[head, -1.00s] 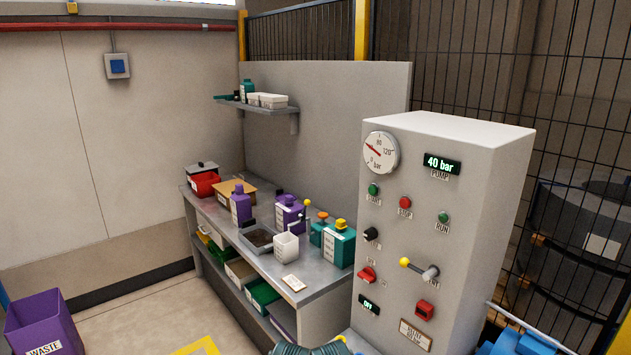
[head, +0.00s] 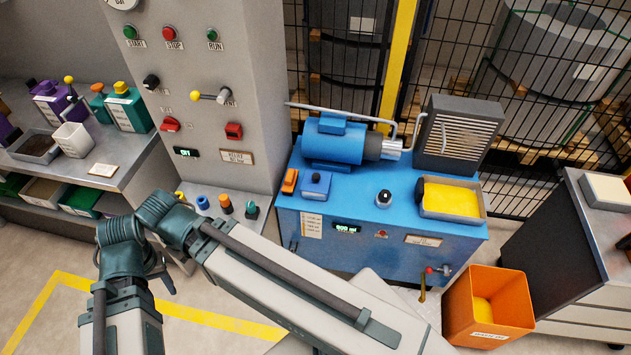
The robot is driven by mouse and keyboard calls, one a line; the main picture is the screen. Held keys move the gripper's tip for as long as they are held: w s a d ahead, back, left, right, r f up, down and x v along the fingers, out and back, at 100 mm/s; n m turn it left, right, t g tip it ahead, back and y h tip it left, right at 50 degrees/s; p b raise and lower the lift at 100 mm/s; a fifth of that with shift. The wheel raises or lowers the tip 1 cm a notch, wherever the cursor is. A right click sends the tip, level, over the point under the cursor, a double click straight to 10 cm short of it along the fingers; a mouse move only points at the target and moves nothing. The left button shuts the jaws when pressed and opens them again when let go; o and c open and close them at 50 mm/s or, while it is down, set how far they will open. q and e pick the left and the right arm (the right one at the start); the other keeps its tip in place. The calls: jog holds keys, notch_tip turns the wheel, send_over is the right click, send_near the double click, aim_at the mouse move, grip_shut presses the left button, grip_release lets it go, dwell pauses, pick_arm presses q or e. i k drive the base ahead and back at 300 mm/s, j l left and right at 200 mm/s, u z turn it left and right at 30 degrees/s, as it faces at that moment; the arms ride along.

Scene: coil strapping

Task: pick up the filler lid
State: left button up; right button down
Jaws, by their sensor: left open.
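A small black cap with a light top (head: 384,197), which looks like the filler lid, sits upright on top of the blue power unit (head: 350,225), left of a yellow-filled tray. No gripper touches it. My left arm folds across the lower left of the head view. My left gripper (head: 164,278) is open and shows only in part as dark fingers beside the arm's teal joint, well left of the blue unit and apart from the cap. My right gripper is not in view.
A blue motor (head: 333,140) and a grey louvred cooler (head: 458,133) stand behind the cap. The yellow-filled tray (head: 482,206) lies right of it. An orange bin (head: 466,300) stands on the floor. The control cabinet (head: 262,100) rises at the left, near a shelf bench (head: 130,165).

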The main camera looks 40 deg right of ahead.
aim_at(314, 181)
jog(key=k+l, duration=0.25)
jog(key=k+l+z, duration=0.1)
jog(key=z, duration=2.1)
jog(key=i, duration=0.05)
